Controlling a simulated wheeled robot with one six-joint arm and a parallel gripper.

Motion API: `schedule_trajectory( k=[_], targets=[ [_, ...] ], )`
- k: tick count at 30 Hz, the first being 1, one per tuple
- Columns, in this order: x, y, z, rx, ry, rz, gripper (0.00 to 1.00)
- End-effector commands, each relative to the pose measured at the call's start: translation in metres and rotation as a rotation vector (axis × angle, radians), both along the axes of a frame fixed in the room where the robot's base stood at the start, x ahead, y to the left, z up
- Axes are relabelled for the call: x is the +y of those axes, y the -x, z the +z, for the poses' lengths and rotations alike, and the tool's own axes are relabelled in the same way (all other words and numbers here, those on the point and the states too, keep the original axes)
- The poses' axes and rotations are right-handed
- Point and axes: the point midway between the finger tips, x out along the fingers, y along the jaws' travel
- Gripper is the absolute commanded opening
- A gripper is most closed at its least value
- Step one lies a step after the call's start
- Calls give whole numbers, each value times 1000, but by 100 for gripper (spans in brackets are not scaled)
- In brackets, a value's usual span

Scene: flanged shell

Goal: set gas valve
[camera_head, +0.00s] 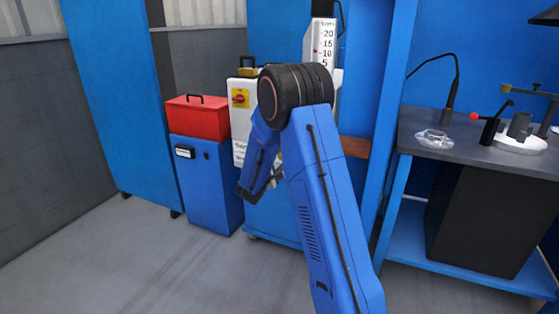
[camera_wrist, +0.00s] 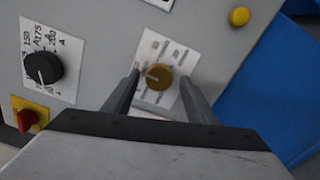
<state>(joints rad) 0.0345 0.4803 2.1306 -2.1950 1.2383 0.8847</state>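A brass-coloured round knob (camera_wrist: 158,76) sits on a white label plate of a light grey panel in the wrist view. I cannot tell for sure whether this knob is the gas valve. My gripper (camera_wrist: 160,82) is open, with one finger on each side of the knob and a gap visible on both sides. In the head view my arm hides the knob and most of my gripper. A white flow scale (camera_head: 323,42) with numbers stands upright behind my arm.
A black dial (camera_wrist: 43,69), a red switch on yellow (camera_wrist: 27,119) and a yellow button (camera_wrist: 239,17) are on the same panel. A red toolbox (camera_head: 197,117) rests on a blue cabinet (camera_head: 207,180). A workbench (camera_head: 480,150) stands at right. The left floor is clear.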

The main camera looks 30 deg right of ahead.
Motion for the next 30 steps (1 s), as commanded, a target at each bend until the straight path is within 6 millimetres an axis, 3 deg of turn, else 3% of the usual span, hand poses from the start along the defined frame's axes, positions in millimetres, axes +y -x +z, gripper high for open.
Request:
schedule_trajectory(
  k=[6,11,30],
  targets=[
    [3,1,1,-1,0,0,52],
    [17,12,1,0,0,3,52],
    [114,88,1,-2,0,3,52]
  ],
)
